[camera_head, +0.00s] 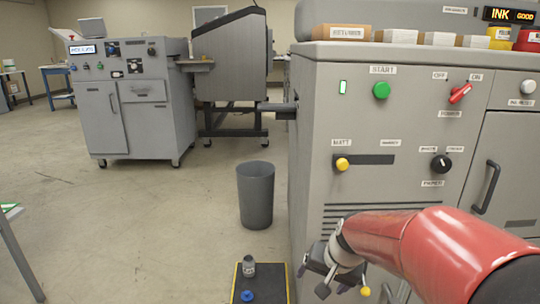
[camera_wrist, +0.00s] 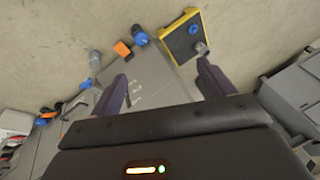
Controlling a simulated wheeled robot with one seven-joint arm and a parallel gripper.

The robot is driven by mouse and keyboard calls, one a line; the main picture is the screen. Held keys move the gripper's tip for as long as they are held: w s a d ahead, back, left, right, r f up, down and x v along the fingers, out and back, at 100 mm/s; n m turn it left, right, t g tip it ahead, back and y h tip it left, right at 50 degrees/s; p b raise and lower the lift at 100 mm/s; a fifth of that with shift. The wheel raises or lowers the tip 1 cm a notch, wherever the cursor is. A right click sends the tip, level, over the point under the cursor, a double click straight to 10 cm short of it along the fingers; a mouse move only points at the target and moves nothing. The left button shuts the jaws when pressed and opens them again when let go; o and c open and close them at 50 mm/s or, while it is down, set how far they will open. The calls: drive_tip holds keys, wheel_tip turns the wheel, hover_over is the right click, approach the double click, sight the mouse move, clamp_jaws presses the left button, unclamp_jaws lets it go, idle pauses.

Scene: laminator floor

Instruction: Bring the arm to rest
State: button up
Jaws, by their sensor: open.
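My red arm reaches in from the lower right of the head view, in front of the lower part of the near grey machine (camera_head: 420,110). My gripper (camera_head: 335,275) is at its end, tilted downward, close to the machine's front; I cannot tell whether it touches. In the wrist view my gripper (camera_wrist: 165,85) shows two dark fingers spread apart. Nothing is held between them; a grey surface shows beyond. In the head view the arm hides part of the machine's lower front.
A black, yellow-edged tray (camera_head: 237,288) on the floor carries a grey bottle (camera_head: 249,266) and a blue item (camera_head: 247,296). A grey bin (camera_head: 256,195) stands behind it. Another grey machine (camera_head: 125,100) stands at the back left. Floor between is clear.

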drive_tip(key=s+d+r+n+h+p, duration=0.1)
drive_tip(key=s+r, duration=0.4)
drive_tip(key=s, duration=0.4)
drive_tip(key=s+d+r+n+t+p, duration=0.1)
drive_tip(key=s+d+r+n, duration=0.1)
drive_tip(key=s+r, duration=0.3)
drive_tip(key=s, duration=0.4)
drive_tip(key=shift+s+n+t+h, duration=0.3)
drive_tip(key=shift+s+h, duration=0.05)
drive_tip(key=shift+h, duration=0.05)
drive_tip(key=shift+s+d+f, duration=0.1)
drive_tip(key=shift+s+d, duration=0.05)
drive_tip(key=shift+s, duration=0.25)
drive_tip(key=shift+c, duration=0.2)
